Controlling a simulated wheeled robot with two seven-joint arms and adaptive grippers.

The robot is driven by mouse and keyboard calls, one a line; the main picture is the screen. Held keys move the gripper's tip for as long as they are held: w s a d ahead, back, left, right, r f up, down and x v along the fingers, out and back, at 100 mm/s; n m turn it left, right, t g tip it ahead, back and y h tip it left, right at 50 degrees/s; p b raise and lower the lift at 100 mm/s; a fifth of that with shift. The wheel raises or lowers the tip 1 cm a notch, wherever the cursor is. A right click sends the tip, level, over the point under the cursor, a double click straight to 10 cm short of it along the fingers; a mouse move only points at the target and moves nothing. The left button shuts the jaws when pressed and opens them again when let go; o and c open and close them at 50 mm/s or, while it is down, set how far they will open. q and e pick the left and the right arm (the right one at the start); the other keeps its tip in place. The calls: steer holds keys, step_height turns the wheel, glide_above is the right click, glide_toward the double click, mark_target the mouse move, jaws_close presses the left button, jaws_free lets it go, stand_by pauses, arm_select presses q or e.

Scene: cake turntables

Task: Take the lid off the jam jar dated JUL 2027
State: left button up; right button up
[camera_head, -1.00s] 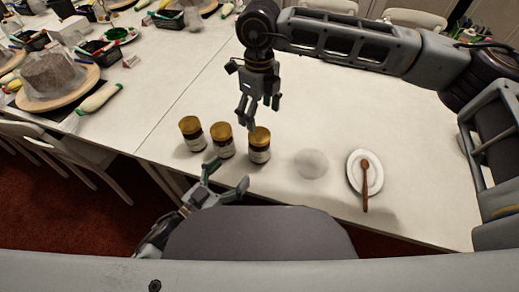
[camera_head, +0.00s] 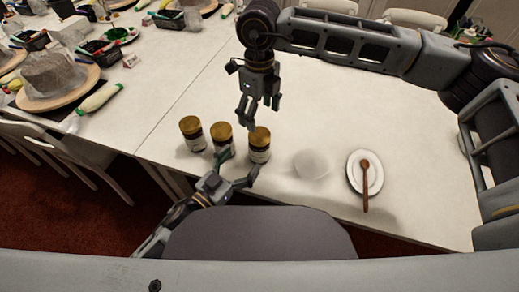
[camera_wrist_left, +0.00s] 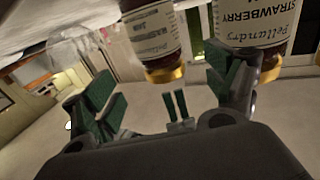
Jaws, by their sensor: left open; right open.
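Three dark jam jars with gold lids stand in a row near the table's front edge: the left jar (camera_head: 192,134), the middle jar (camera_head: 222,138) and the right jar (camera_head: 259,145). My left gripper (camera_head: 239,167) is open and empty, low in front of the middle and right jars. In the left wrist view, one jar (camera_wrist_left: 150,40) shows beyond the fingers, and a strawberry jar (camera_wrist_left: 262,25) shows behind the right finger. Both labels appear upside down. I cannot read any date. My right gripper (camera_head: 258,112) is open above the table, just behind the right jar.
A translucent round item (camera_head: 313,164) and a white plate (camera_head: 355,180) with a wooden spoon (camera_head: 366,182) lie right of the jars. The white table (camera_head: 350,110) behind is clear.

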mark_target(254, 148)
arm_select(q)
steer(key=shift+x, duration=4.5)
